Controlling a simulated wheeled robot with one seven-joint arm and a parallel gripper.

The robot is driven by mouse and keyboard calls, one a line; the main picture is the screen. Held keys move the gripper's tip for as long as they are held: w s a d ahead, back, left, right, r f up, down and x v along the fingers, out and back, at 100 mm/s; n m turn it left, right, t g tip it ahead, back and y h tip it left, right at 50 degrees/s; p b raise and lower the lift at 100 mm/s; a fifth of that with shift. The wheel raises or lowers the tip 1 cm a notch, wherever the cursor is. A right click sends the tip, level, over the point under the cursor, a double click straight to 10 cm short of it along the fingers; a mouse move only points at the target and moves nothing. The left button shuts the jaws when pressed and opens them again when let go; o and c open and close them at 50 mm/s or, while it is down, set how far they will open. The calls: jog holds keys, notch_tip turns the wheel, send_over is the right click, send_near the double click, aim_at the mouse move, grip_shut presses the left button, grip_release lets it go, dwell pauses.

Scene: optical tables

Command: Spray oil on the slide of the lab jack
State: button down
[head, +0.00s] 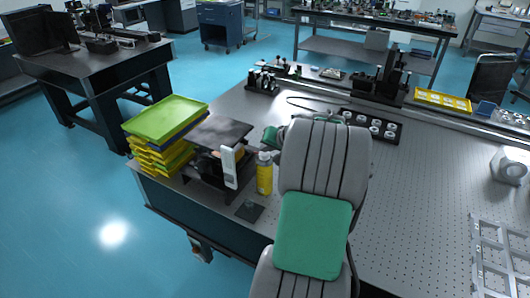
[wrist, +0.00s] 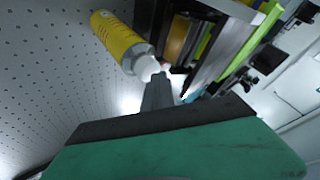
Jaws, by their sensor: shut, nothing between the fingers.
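The lab jack (head: 221,131) stands near the left corner of the perforated table, with a dark flat top plate. Its slide cannot be made out clearly. A yellow spray bottle (head: 264,179) with a white top stands upright to its right. The bottle also shows tilted in the wrist view (wrist: 117,38), its white nozzle close to my fingertips. My gripper (wrist: 158,90) is shut and empty; whether it touches the nozzle cannot be told. Dark plates and bars, likely of the jack, show right of the fingers. In the head view my arm largely hides the gripper.
Stacked yellow and green trays (head: 165,130) stand left of the jack at the table's edge. A small dark square (head: 249,211) lies in front of the bottle. A black rack (head: 371,126) with white round pieces lies behind my arm. The perforated table (head: 430,185) is mostly clear on the right.

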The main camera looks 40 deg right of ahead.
aim_at(266, 154)
jog(key=shift+f+b, duration=0.3)
jog(key=shift+f, duration=0.25)
jog(key=shift+s+a+f, duration=0.1)
jog(key=shift+r, duration=0.25)
notch_tip(266, 154, up, 6)
jog(key=p, duration=0.4)
jog(key=shift+r, duration=0.25)
dwell(0.3)
